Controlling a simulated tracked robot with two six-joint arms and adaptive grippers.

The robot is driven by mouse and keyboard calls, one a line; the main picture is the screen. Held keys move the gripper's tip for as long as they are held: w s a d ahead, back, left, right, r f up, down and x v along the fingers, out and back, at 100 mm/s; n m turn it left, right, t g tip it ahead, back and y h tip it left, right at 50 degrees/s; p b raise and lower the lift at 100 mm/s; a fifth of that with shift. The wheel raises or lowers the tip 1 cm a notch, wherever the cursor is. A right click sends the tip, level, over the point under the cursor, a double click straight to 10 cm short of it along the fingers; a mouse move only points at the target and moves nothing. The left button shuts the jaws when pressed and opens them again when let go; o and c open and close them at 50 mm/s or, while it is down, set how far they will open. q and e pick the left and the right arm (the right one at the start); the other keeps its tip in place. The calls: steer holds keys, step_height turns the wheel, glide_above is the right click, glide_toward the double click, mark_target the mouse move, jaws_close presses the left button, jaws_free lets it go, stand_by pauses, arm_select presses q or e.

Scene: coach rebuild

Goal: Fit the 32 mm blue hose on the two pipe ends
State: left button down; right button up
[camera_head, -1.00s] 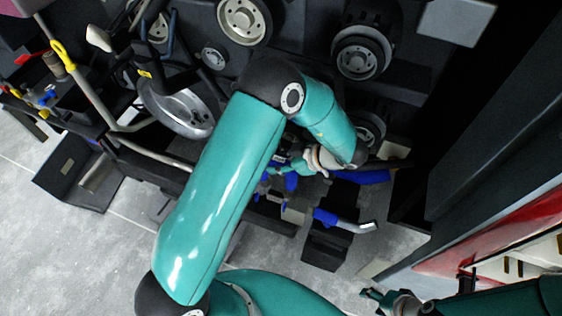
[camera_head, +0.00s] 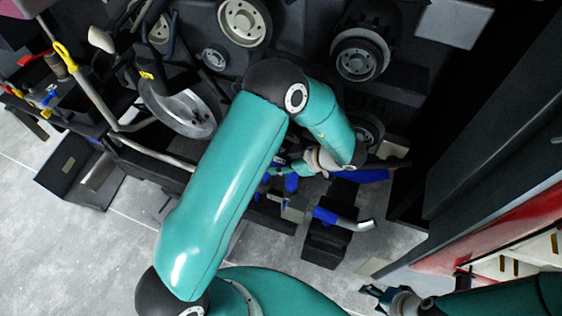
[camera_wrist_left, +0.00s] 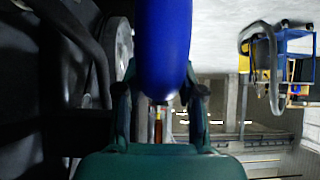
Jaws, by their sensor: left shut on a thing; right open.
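My left gripper (camera_wrist_left: 160,105) is shut on a blue hose (camera_wrist_left: 162,45), which fills the upper middle of the left wrist view between the two fingers. In the head view the left gripper (camera_head: 282,172) is partly hidden by its own wrist, low on the dark machine. Blue shows beside it (camera_head: 291,183), and another blue piece (camera_head: 362,176) lies to its right. A metal pipe end (camera_head: 356,224) with a blue sleeve (camera_head: 326,215) sits below. I cannot tell which blue piece is held. My right gripper (camera_head: 375,293) is open and empty at the lower right.
Pulleys (camera_head: 361,56) and a large metal ring (camera_head: 180,108) are on the machine. A dark box (camera_head: 325,245) stands below the pipe end. A dark frame with a red panel (camera_head: 480,236) bounds the right. Grey floor (camera_head: 80,250) is open at lower left.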

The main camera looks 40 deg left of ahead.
arm_select(q)
steer(key=shift+f, duration=0.1)
stand_by(0.3)
steer(key=shift+f, duration=0.35)
steer(key=shift+f, duration=0.1)
stand_by(0.3)
steer(key=shift+f, duration=0.6)
steer(key=shift+f, duration=0.1)
steer(key=shift+f+b, duration=0.3)
steer(key=shift+f, duration=0.25)
steer(key=shift+f, duration=0.6)
stand_by(0.5)
